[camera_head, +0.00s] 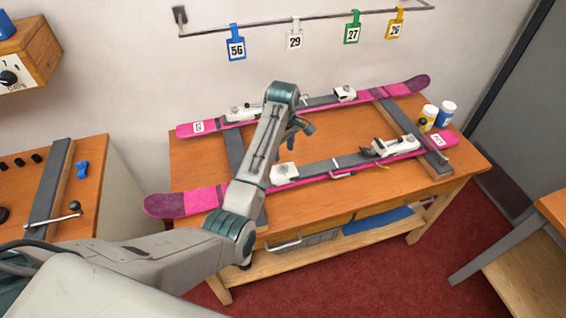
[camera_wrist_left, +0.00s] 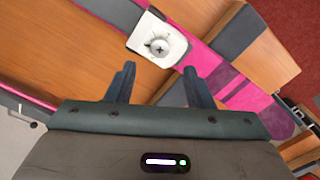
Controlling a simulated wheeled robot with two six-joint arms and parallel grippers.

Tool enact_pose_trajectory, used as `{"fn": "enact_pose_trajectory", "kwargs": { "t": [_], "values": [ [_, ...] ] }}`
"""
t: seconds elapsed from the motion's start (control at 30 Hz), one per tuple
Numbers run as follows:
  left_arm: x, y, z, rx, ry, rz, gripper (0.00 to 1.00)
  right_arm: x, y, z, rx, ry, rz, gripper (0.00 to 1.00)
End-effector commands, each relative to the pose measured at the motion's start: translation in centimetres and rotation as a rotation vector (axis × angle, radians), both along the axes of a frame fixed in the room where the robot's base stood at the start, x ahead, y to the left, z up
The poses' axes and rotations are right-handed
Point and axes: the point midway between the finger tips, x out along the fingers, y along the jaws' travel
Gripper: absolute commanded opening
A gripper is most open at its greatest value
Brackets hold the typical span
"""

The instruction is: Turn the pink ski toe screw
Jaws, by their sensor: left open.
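Two pink skis lie on the wooden bench. The near pink ski (camera_head: 185,203) carries a white toe piece (camera_head: 285,172). In the left wrist view this white toe piece (camera_wrist_left: 150,32) has a cross-slotted screw (camera_wrist_left: 159,47) on top. My left gripper (camera_head: 301,131) is over the bench, between the two skis in the head view. In the left wrist view its two fingers (camera_wrist_left: 160,80) are apart with nothing between them, and the screw lies just beyond the fingertips. My right gripper is out of view.
The far pink ski (camera_head: 218,124) lies behind. Grey supports (camera_head: 235,150) cross under both skis. A white heel piece (camera_head: 395,147) is on the near ski. Small bottles (camera_head: 446,113) stand at the bench's right end. Number tags (camera_head: 236,48) hang from a wall rail.

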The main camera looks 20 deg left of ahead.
Motion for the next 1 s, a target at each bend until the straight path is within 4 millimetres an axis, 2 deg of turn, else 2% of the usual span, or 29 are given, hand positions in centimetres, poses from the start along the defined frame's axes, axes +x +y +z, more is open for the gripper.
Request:
{"fn": "enact_pose_trajectory", "kwargs": {
  "t": [0.03, 0.1, 0.3, 0.4, 0.77, 0.87, 1.0],
  "values": [
    [-0.1, 0.0, -0.7, 0.001, 0.006, 0.0, 0.47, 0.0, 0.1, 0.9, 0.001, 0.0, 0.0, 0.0],
    [-0.2, 0.0, -2.1, 0.001, 0.006, -0.001, 0.47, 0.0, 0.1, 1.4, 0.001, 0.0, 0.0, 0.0],
    [-0.1, 0.0, -5.4, 0.0, 0.003, -0.001, 0.47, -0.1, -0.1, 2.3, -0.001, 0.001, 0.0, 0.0],
    [-0.1, 0.0, -6.4, 0.0, 0.002, -0.001, 0.47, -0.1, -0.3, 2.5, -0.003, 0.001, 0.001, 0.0],
    [-0.1, 0.0, -7.2, 0.0, -0.001, -0.001, 0.47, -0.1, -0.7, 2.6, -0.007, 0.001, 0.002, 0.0],
    [-0.1, 0.0, -7.2, 0.0, -0.001, -0.001, 0.32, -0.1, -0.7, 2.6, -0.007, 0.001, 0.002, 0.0],
    [-0.1, 0.0, -7.1, 0.0, -0.001, -0.001, 0.04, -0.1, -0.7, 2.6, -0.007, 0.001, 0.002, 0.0]
  ]
}}
